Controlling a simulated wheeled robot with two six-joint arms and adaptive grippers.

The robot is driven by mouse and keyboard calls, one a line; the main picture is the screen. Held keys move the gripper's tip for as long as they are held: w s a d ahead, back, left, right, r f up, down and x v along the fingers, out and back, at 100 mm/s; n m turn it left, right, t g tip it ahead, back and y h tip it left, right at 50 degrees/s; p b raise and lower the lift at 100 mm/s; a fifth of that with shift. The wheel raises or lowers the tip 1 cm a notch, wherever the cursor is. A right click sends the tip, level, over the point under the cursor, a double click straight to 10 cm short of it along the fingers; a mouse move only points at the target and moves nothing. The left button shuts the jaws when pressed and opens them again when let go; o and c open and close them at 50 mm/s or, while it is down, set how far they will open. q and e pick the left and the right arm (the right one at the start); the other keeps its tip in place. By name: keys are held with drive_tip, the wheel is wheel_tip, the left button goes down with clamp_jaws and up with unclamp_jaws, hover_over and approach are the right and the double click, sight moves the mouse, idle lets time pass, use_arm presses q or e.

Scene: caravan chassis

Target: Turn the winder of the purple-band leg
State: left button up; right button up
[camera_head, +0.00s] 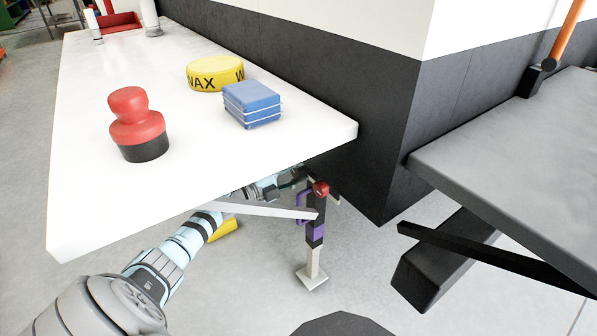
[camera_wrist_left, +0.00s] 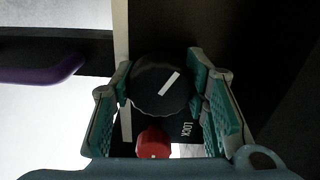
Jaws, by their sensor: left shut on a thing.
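The purple-band leg (camera_head: 315,234) stands upright below the front corner of the white table, with its square foot on the floor. A red knob (camera_head: 320,188) is near its top. In the left wrist view, the winder (camera_wrist_left: 160,88) is a black round knob with a white line slanting up to the right. My left gripper (camera_head: 293,179) reaches under the table to the leg, and its teal-padded fingers (camera_wrist_left: 163,93) are shut on the winder from both sides. The red knob (camera_wrist_left: 152,143) and the word LOCK show just below it. My right gripper is not in view.
The white table (camera_head: 220,165) overhangs my left arm and partly hides it. On it are a red-and-black knob-shaped object (camera_head: 135,125), a yellow WAX tin (camera_head: 213,73) and a blue block (camera_head: 251,104). A grey strut (camera_head: 262,209) meets the leg. A grey bench (camera_head: 520,160) stands right.

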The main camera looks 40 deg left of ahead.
use_arm(q)
drive_tip(key=shift+f, duration=0.15)
idle(0.3)
drive_tip(key=o, duration=1.1)
drive_tip(key=shift+s+a, duration=0.1)
drive_tip(key=shift+s, duration=0.05)
drive_tip(key=shift+o, duration=0.4)
drive_tip(key=v, duration=1.2)
